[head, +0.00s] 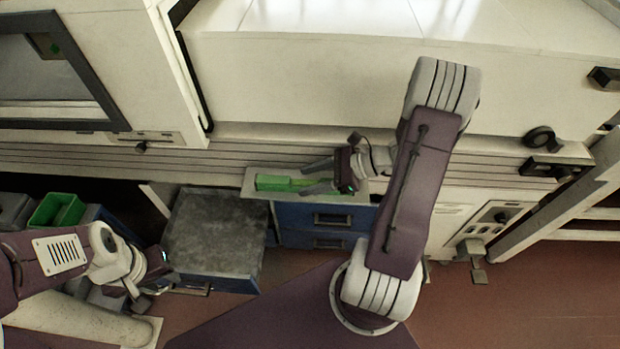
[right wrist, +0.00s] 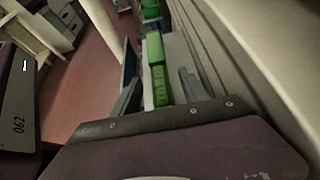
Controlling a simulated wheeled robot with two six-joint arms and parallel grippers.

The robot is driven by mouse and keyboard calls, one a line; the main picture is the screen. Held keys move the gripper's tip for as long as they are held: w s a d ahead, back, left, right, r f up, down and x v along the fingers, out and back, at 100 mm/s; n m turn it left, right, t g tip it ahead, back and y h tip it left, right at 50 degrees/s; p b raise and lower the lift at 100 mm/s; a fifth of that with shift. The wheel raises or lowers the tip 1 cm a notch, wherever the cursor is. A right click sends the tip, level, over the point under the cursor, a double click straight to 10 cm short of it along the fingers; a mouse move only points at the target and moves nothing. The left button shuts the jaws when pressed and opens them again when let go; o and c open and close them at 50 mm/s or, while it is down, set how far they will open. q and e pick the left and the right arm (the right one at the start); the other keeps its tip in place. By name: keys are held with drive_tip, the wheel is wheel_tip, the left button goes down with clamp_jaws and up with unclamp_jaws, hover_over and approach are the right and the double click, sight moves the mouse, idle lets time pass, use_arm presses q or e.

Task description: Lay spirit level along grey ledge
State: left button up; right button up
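The green spirit level (head: 275,183) lies on a narrow pale grey ledge (head: 257,194) above blue drawers, lengthwise along it. My right gripper (head: 318,177) is open at the level's right end, one finger on each side. In the right wrist view, the green level (right wrist: 157,72) runs between the two spread fingers (right wrist: 158,92), with gaps visible on both sides. My left gripper (head: 148,298) is low at the left, away from the level; its fingers are too small and dark to read.
A grey-topped block (head: 215,232) stands left of the blue drawers (head: 325,218). A green bin (head: 57,210) is at far left. The cream tunnel housing (head: 310,85) and its ribbed side rail (head: 90,160) run behind the ledge. Open reddish floor (head: 540,295) lies at right.

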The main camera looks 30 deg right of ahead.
drive_tip(key=shift+r, duration=0.2)
drive_tip(key=p+v, duration=0.2)
drive_tip(key=v, duration=1)
drive_tip(key=shift+s, duration=0.1)
drive_tip(key=shift+a+f+n, duration=0.15)
drive_tip(key=shift+a+n, duration=0.15)
drive_tip(key=shift+a, duration=0.05)
drive_tip(key=s+a+f+n+g+h, duration=0.1)
drive_tip(key=a+n+h, duration=0.4)
drive_tip(key=n, duration=0.6)
drive_tip(key=s+a+f+n+g+h, duration=0.2)
drive_tip(key=a+n, duration=0.6)
drive_tip(key=n, duration=0.4)
drive_tip(key=f+g+h, duration=0.1)
drive_tip(key=g+h, duration=0.1)
drive_tip(key=h, duration=0.1)
drive_tip(key=shift+n, duration=0.3)
drive_tip(key=shift+w+a+p, duration=0.1)
drive_tip(key=shift+p, duration=0.2)
